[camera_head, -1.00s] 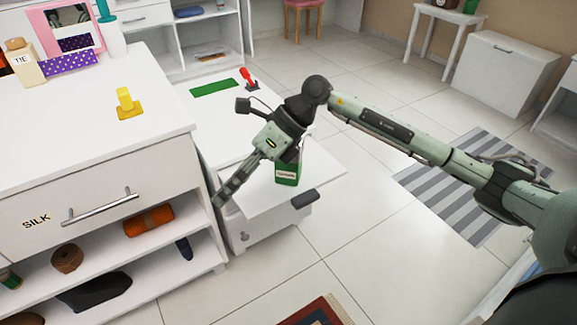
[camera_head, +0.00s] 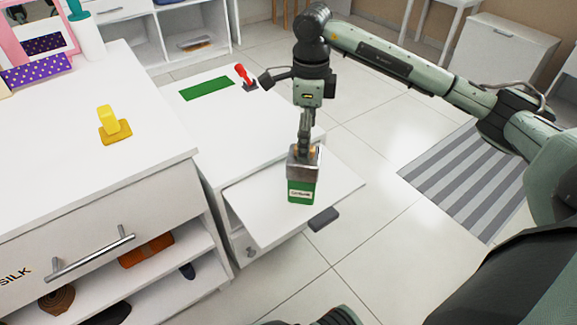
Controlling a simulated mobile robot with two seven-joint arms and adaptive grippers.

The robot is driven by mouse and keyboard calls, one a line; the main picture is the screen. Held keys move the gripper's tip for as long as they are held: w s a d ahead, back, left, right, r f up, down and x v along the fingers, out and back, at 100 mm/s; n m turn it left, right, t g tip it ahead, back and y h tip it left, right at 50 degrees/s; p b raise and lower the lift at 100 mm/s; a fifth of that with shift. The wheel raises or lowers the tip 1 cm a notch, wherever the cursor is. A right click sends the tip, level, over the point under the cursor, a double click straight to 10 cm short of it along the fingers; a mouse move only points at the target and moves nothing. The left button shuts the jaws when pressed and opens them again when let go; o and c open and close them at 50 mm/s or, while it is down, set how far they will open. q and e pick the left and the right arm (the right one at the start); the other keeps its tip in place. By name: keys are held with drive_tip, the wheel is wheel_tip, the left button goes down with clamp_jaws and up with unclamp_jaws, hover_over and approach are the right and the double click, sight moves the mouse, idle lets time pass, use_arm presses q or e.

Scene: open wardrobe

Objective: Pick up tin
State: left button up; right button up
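The tin (camera_head: 301,191) is a small green box with a pale label and a grey metallic top. It stands upright on a white pull-out board. My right gripper (camera_head: 304,152) points down at the tin's top from above and behind. My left gripper is not clearly in view.
The white pull-out board (camera_head: 265,216) juts from a low white cabinet with a green mat (camera_head: 207,88) and a red-handled item (camera_head: 243,74). A white dresser with a yellow stamp-like item (camera_head: 112,125) stands at left. Striped rug (camera_head: 462,180) lies on the floor at right.

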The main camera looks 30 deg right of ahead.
sight(303, 181)
drive_tip(key=shift+w+f, duration=0.15)
drive_tip(key=shift+w, duration=0.2)
drive_tip(key=f, duration=0.3)
drive_tip(key=shift+s+f, duration=0.15)
drive_tip(key=shift+s, duration=0.1)
wheel_tip(303, 181, down, 4)
drive_tip(key=shift+w+r+p, duration=0.1)
drive_tip(key=shift+r+p, duration=0.15)
drive_tip(key=shift+p, duration=0.1)
drive_tip(key=shift+f, duration=0.25)
use_arm(q)
drive_tip(key=shift+s+f, duration=0.25)
drive_tip(key=shift+f, duration=0.6)
use_arm(e)
drive_tip(key=shift+c, duration=0.3)
use_arm(q)
drive_tip(key=shift+s, duration=0.1)
use_arm(e)
drive_tip(key=shift+w, duration=0.1)
drive_tip(key=c, duration=1.6)
